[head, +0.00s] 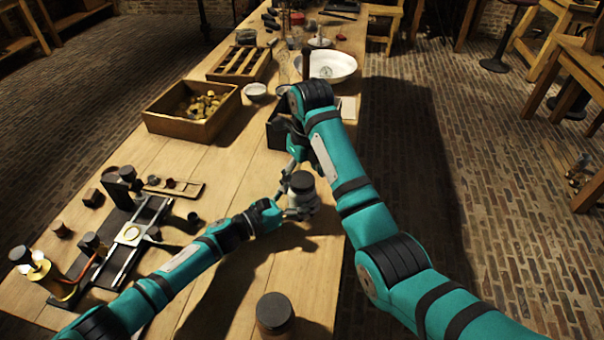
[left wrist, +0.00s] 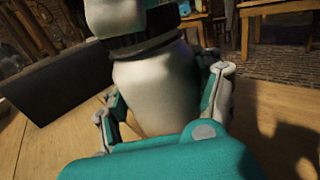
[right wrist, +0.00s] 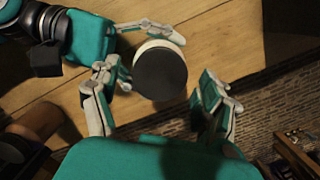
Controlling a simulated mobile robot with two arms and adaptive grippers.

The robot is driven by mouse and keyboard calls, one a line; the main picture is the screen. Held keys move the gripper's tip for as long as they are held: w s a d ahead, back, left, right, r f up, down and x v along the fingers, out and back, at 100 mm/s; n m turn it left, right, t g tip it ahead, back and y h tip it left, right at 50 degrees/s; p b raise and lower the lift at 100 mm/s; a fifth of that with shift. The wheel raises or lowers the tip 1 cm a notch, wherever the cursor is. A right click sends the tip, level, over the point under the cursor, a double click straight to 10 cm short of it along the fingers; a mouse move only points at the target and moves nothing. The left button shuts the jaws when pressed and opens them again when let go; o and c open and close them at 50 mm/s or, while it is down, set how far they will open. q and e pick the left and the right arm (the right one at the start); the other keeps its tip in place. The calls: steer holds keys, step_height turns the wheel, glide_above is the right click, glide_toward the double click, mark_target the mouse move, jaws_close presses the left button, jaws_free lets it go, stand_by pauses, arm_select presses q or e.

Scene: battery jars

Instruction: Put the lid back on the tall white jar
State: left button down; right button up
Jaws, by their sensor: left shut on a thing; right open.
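The tall white jar (left wrist: 155,92) stands upright between the fingers of my left gripper (left wrist: 163,100), which is shut on its body. A dark round lid (right wrist: 160,75) covers the jar's top in the right wrist view, with a white edge of the jar showing behind it. The lid (head: 302,181) also sits on top of the jar in the head view. In the left wrist view a dark band lies directly above the white body. My right gripper (right wrist: 158,84) is open, with its fingers apart on either side of the lid. Its fingers are partly hidden in the head view.
A brown jar with a dark lid (head: 275,314) stands at the near table edge. A wooden box of small pieces (head: 192,128) and a metal-railed device (head: 125,235) are on the left. A dark box (head: 277,133) is behind my right gripper. The table's right edge is close.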

steer(key=shift+r, duration=2.25)
steer(key=shift+c, duration=0.3)
